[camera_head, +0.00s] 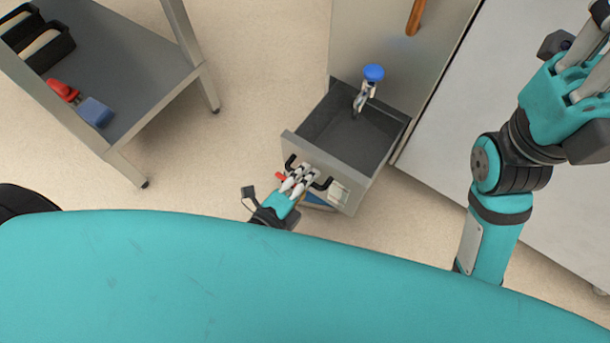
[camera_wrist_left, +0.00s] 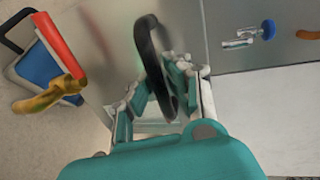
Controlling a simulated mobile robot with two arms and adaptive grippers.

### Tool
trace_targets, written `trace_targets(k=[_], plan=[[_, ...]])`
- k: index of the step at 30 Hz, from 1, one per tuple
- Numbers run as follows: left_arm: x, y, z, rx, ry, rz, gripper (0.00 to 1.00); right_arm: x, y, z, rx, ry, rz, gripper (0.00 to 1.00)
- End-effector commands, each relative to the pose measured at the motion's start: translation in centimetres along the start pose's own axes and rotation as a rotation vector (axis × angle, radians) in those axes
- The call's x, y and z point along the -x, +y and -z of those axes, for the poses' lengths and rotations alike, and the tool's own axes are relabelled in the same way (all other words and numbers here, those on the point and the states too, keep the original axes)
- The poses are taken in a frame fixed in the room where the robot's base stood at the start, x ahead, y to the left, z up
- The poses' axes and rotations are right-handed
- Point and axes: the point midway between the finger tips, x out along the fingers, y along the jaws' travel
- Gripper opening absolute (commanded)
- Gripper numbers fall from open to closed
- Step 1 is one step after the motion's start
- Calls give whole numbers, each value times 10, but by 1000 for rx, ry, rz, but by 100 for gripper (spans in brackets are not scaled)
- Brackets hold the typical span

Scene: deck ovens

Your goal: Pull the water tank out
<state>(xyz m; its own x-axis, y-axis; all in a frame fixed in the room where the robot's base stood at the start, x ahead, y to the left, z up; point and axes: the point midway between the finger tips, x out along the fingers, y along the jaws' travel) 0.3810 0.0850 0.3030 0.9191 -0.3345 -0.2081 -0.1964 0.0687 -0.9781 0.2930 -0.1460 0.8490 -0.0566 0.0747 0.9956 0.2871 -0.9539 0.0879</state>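The water tank (camera_head: 312,152) is a grey open-topped box, standing out from the front of the metal cabinet in the head view. Its inside is dark and looks empty. A black bar handle (camera_head: 322,184) is on its front and also shows, a little blurred, in the left wrist view (camera_wrist_left: 149,40). My left gripper (camera_head: 298,178) is at this handle. In the left wrist view its fingers (camera_wrist_left: 157,75) close in from both sides of the bar. My right gripper (camera_head: 590,65) is raised at the upper right, with its fingertips cut off by the frame edge.
A tap with a blue knob (camera_head: 373,73) sits above the tank's back. A grey shelf table (camera_head: 105,60) stands at the left. A blue piece (camera_wrist_left: 38,65) and a red-and-yellow tool (camera_wrist_left: 60,46) are beside the tank front. Floor is free between table and tank.

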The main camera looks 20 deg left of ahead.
Motion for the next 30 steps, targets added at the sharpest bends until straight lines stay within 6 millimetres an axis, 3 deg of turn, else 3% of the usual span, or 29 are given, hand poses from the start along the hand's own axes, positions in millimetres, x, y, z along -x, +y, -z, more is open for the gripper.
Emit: trace_targets(k=[1,4,14,17,30], plan=[[0,0,0,0,0,0,23,0,0,0,0,0,0,0],[0,0,0,0,0,0,36,0,0,0,0,0,0,0],[4,1,0,1,0,-2,36,-1,0,0,0,1,-1,0],[16,2,0,1,0,-5,36,-1,0,0,0,1,-1,0],[102,1,0,2,-1,-4,36,0,0,0,0,0,0,0]])
